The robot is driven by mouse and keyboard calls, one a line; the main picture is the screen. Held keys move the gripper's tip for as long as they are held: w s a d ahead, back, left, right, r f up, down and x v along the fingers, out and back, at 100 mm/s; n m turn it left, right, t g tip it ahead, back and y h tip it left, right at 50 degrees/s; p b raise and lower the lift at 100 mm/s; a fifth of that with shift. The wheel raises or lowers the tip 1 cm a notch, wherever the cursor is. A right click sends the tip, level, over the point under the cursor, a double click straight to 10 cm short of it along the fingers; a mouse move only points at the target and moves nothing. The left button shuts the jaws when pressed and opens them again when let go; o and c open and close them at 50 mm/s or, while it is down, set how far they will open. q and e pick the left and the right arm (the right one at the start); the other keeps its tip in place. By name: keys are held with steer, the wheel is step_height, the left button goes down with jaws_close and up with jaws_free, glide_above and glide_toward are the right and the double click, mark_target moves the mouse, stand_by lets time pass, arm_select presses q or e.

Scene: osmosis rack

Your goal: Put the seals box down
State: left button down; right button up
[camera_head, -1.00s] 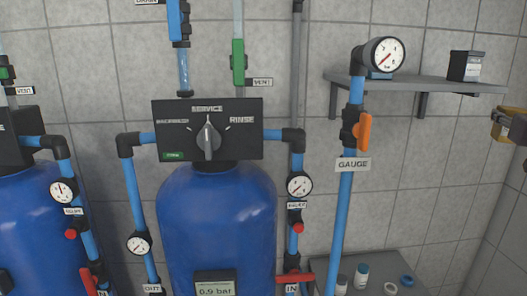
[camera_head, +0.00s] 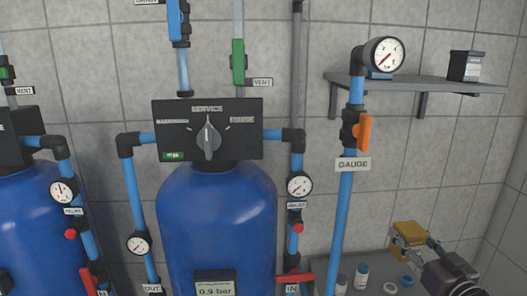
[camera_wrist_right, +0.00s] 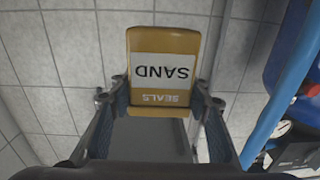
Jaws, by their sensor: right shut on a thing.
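The seals box (camera_head: 408,234) is yellow and shows at the lower right of the head view, over or near the far right part of the grey counter (camera_head: 385,266). In the right wrist view the box (camera_wrist_right: 160,45) carries a white label reading SAND and the word SEALS, upside down in that picture. My right gripper (camera_head: 418,243) is shut on the box, with one finger on each side of it; the fingers also show in the wrist view (camera_wrist_right: 160,98). I cannot tell whether the box touches the counter. My left gripper is out of view.
On the counter stand small bottles (camera_head: 361,276); a blue ring (camera_head: 407,281) and a pale ring (camera_head: 390,288) lie near the box. A wall shelf (camera_head: 430,83) holds a dark box (camera_head: 465,66). The blue gauge pipe (camera_head: 342,215) rises left of the box.

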steer(key=s+a+f+n+g+y, duration=0.25)
steer(key=s+a+f+y, duration=0.2)
steer(key=s+a, duration=0.6)
steer(key=s+a+f+n+g+y, duration=0.1)
steer(key=s+a+f+n+y, duration=0.35)
steer(key=s+a, duration=0.65)
steer(key=shift+w+d+r+m+t+h, duration=0.95)
steer(key=shift+d+r+m+t+h, duration=1)
steer(key=shift+m+h, duration=2.8)
step_height(320, 180, down, 14)
steer(key=n+h+b, duration=0.1)
steer(key=b, duration=1.3)
steer(key=s+f, duration=0.3)
steer(key=s, duration=0.5)
steer(key=shift+a, duration=0.25)
steer(key=shift+a+n, duration=0.1)
steer(key=shift+n, duration=0.15)
steer(key=w+a+r+n+g+y, duration=0.2)
steer(key=w+a+n+g+y, duration=0.2)
steer(key=a+y, duration=0.4)
steer(key=w+a+r+n+g+y, duration=0.3)
steer(key=w+a+n+g+y, duration=0.1)
steer(key=a+n+g+y, duration=0.2)
steer(key=shift+a+n+y, duration=0.85)
steer(key=shift+a+n, duration=0.35)
steer(key=shift+a, duration=0.2)
